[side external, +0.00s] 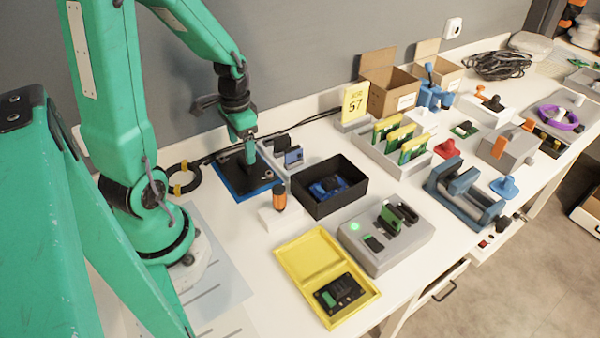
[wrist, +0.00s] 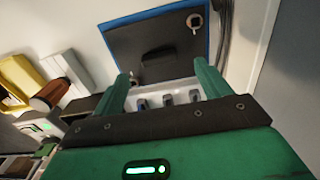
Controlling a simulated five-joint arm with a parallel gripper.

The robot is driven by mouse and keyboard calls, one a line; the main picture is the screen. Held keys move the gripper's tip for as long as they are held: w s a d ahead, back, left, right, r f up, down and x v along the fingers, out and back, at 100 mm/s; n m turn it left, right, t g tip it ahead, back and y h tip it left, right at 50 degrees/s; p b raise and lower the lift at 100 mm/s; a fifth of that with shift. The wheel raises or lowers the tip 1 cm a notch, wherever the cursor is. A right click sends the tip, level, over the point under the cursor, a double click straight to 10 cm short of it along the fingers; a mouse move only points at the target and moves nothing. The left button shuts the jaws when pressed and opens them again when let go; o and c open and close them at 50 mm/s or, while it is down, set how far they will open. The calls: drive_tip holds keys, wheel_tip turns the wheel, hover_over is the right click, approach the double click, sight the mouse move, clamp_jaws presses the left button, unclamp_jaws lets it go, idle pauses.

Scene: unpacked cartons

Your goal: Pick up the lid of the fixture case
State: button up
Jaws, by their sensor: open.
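A yellow case (side external: 326,275) lies open on the table at the front in the side view, with a dark part holding a green piece in its near end. Its far end (side external: 305,255) is an empty, shallow yellow panel; I cannot tell for sure whether this is the lid. My gripper (side external: 250,157) points down at the back left, well apart from the yellow case, over a blue-edged dark pad (side external: 237,182). In the wrist view my gripper (wrist: 162,72) is open, with two green fingers spread and nothing clearly held. A dark block (wrist: 159,56) on the pad shows beyond them.
A black bin (side external: 325,207) with a blue part and a grey unit (side external: 375,254) with a green light stand near the yellow case. An orange-and-black piece (side external: 279,198) stands on a white block. A grey rack (side external: 375,155) and cardboard boxes (side external: 388,92) are farther back.

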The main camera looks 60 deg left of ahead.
sight(244, 161)
drive_tip(key=shift+f, duration=2.55)
drive_tip(key=shift+c, duration=0.5)
drive_tip(key=c, duration=1)
